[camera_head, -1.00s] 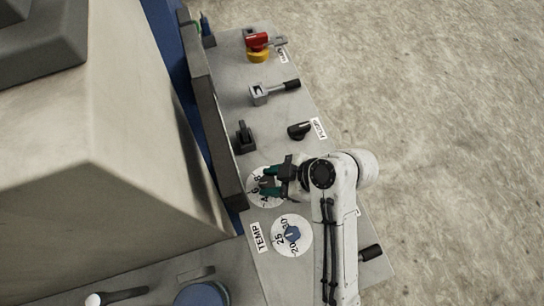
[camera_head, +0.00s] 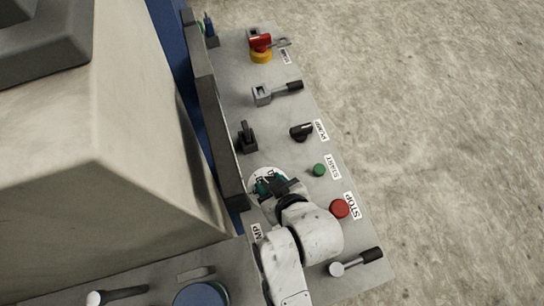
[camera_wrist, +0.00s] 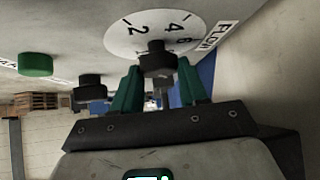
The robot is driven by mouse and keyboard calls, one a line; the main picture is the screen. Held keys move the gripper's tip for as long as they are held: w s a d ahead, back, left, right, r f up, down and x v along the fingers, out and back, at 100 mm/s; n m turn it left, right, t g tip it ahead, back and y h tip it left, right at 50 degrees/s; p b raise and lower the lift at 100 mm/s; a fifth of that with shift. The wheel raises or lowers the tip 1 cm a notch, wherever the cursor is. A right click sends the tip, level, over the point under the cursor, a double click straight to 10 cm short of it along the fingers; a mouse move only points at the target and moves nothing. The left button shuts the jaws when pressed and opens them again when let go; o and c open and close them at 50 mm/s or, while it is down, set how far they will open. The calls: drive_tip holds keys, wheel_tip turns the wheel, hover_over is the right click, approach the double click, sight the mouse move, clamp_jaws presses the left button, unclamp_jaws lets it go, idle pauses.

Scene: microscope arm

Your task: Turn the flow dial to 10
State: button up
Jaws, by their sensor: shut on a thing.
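The flow dial is a white disc with black numerals and a dark centre knob. In the wrist view its disc (camera_wrist: 118,36) shows 2, 4 and 6 at the top, beside a FLOW label (camera_wrist: 214,37). My gripper (camera_wrist: 160,82) has green fingers on either side of the dark knob (camera_wrist: 157,60) and is shut on it. Which number the knob points to cannot be told. In the head view, my gripper (camera_head: 267,186) covers most of the dial (camera_head: 260,174), leaving only part of its white rim.
A green START button (camera_head: 319,170), a red STOP button (camera_head: 340,208) and a black PUMP knob (camera_head: 300,132) lie right of the dial. A toggle lever (camera_head: 247,137) stands above it, near the dark panel wall (camera_head: 217,140). My arm hides the TEMP dial.

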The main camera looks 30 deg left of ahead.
drive_tip(key=shift+m+t+h, duration=0.4)
drive_tip(key=shift+m+t, duration=0.1)
drive_tip(key=shift+m, duration=0.4)
drive_tip(key=o, duration=1.1)
drive_tip(key=shift+s, duration=0.1)
drive_tip(key=b+v, duration=0.1)
drive_tip(key=v, duration=0.9)
drive_tip(key=shift+s+d+r, duration=0.1)
drive_tip(key=shift+s+r, duration=0.15)
